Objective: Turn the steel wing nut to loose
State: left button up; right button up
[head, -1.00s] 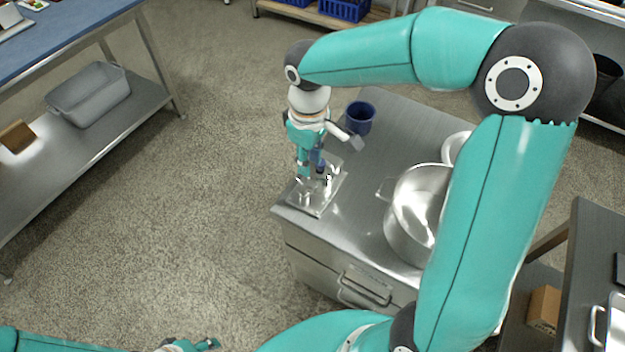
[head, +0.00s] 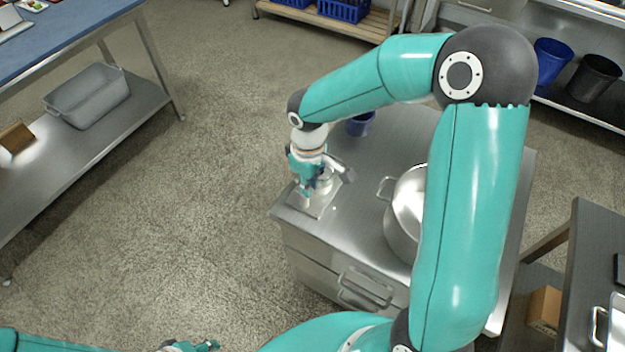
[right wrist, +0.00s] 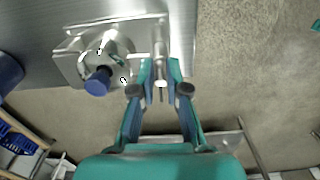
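The steel fixture stands on a square plate (head: 318,208) at the near left corner of the steel cabinet. In the right wrist view its plate (right wrist: 68,62) is at upper left, with a round steel body and a blue-ended knob (right wrist: 98,82). A narrow steel piece (right wrist: 160,45), perhaps the wing nut, stands at the plate's edge. My right gripper (right wrist: 160,68) has its fingertips apart on either side of this piece; I see no clear contact. In the head view the right gripper (head: 306,188) is low over the plate and hides part of the fixture. My left gripper (head: 207,346) shows only partly at the bottom edge.
A blue cup (head: 360,124) and a large steel pot (head: 402,225) stand on the cabinet (head: 350,240), behind and right of the fixture. My right arm covers part of the pot. A shelved table with a grey tub (head: 88,96) is at left. The floor between is clear.

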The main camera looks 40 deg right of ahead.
grip_shut()
jog(key=shift+w+d+r+n, duration=0.1)
jog(key=shift+w+r+n, duration=0.05)
jog(key=shift+n, duration=0.15)
jog(key=shift+o, duration=2.4)
grip_release()
jog(key=shift+w, duration=0.1)
notch_tip(320, 180, up, 12)
